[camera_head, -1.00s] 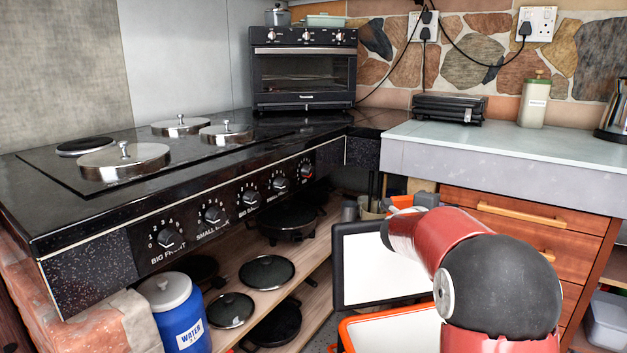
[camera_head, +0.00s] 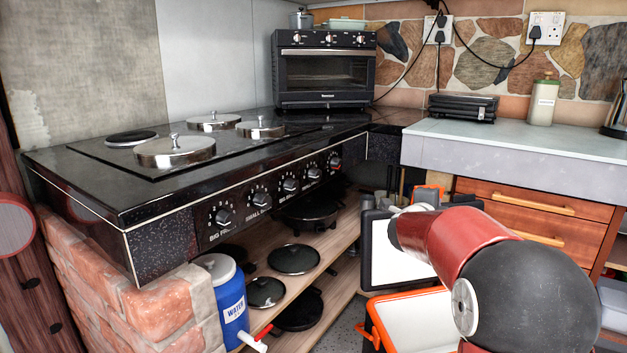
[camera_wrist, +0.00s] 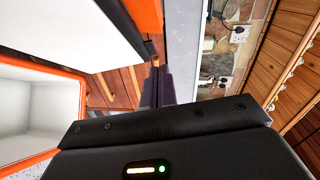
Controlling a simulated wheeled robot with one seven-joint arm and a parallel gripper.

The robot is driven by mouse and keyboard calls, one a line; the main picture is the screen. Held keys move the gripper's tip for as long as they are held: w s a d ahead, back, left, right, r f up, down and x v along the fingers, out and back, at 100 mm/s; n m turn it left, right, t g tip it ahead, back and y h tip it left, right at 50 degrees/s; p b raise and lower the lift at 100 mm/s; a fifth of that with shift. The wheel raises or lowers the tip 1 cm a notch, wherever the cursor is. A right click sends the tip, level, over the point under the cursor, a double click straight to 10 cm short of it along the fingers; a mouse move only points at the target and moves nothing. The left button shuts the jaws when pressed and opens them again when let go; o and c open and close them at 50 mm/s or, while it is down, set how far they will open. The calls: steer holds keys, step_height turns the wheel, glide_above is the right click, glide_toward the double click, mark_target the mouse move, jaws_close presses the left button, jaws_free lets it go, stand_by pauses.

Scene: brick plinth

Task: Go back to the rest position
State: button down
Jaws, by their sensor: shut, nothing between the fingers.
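My gripper (camera_wrist: 156,85) shows in the wrist view as dark fingers shut together beyond the black wrist housing, with nothing between them. In the head view my red and black arm reaches in from the lower right, folded in front of the drawers; the fingers cannot be made out clearly there. An open orange-rimmed box (camera_head: 372,322) with a white inside stands below the arm, and its raised lid (camera_head: 383,262) is behind the arm. The box also shows at the left of the wrist view (camera_wrist: 60,75).
A black stove (camera_head: 120,208) on a brick plinth (camera_head: 130,300) fills the left, with lidded hotplates on top and pans on a shelf below. A blue water container (camera_head: 232,312) stands at its front. Wooden drawers (camera_head: 530,215) under a counter (camera_head: 520,140) are at right.

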steer(key=s+a+r+n+y, duration=0.3)
steer(key=s+a+n+y, duration=0.7)
steer(key=s+a+n, duration=0.35)
steer(key=s+f+n+g, duration=0.2)
steer(key=s+f+n, duration=0.1)
steer(key=s, duration=0.6)
steer(key=s+f+n+g, duration=0.3)
steer(key=s+f, duration=0.3)
steer(key=s, duration=0.4)
steer(key=s+f+n+g, duration=0.3)
steer(key=s+f+n, duration=0.1)
steer(key=s, duration=0.5)
steer(key=shift+s+a+f, duration=0.15)
steer(key=shift+s+f, duration=0.15)
